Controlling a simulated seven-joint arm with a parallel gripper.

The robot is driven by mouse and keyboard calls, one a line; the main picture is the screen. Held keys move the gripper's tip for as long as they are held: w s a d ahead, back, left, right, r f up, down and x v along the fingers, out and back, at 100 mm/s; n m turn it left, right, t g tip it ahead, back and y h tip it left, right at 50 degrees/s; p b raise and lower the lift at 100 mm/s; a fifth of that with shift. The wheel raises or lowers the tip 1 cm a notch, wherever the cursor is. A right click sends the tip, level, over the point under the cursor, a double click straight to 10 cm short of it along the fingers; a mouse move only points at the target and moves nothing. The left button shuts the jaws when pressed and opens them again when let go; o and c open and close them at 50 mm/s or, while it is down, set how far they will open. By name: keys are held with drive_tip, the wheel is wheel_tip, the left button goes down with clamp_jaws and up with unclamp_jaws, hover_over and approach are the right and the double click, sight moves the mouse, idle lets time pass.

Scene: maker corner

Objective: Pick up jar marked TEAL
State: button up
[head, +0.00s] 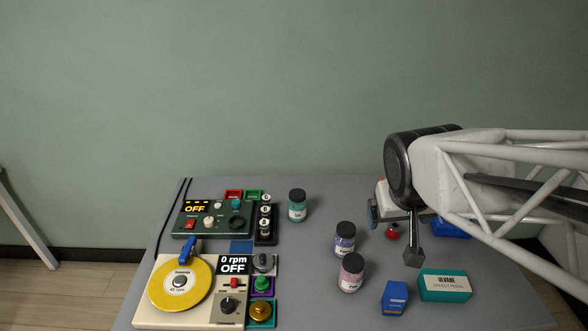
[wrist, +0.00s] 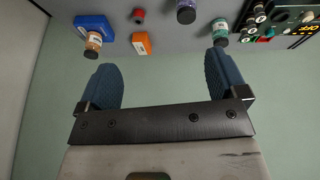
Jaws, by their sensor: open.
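The teal jar (head: 297,205) has a dark lid and stands upright at the back middle of the table, right of the black button strip. Its pale label is too small to read surely. It also shows in the wrist view (wrist: 220,32), upside down, just beyond the right-hand fingertip. My gripper (head: 393,232) is open and empty, right of the teal jar and apart from it, over the right part of the table. In the wrist view, both blue-grey fingers of my gripper (wrist: 163,62) are spread wide with nothing between them.
A purple jar (head: 345,240) and a pink jar (head: 350,273) stand right and in front of the teal jar. A red item (head: 392,231), blue box (head: 395,297) and teal pedal box (head: 444,286) lie at right. A turntable (head: 181,284) and control panels fill the left.

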drive_tip(key=w+f+n+t, duration=0.2)
drive_tip(key=w+t, duration=0.1)
drive_tip(key=w, duration=1.1)
drive_tip(key=n+t+y, duration=0.2)
drive_tip(key=n+y, duration=0.5)
drive_tip(key=y, duration=0.4)
hover_over(298, 193)
drive_tip(key=s+d, duration=0.3)
wheel_tip(298, 193, down, 16)
drive_tip(key=shift+s+d+f, duration=0.1)
drive_tip(key=shift+f, duration=0.05)
drive_tip(key=shift+f, duration=3.05)
drive_tip(key=shift+f, duration=0.1)
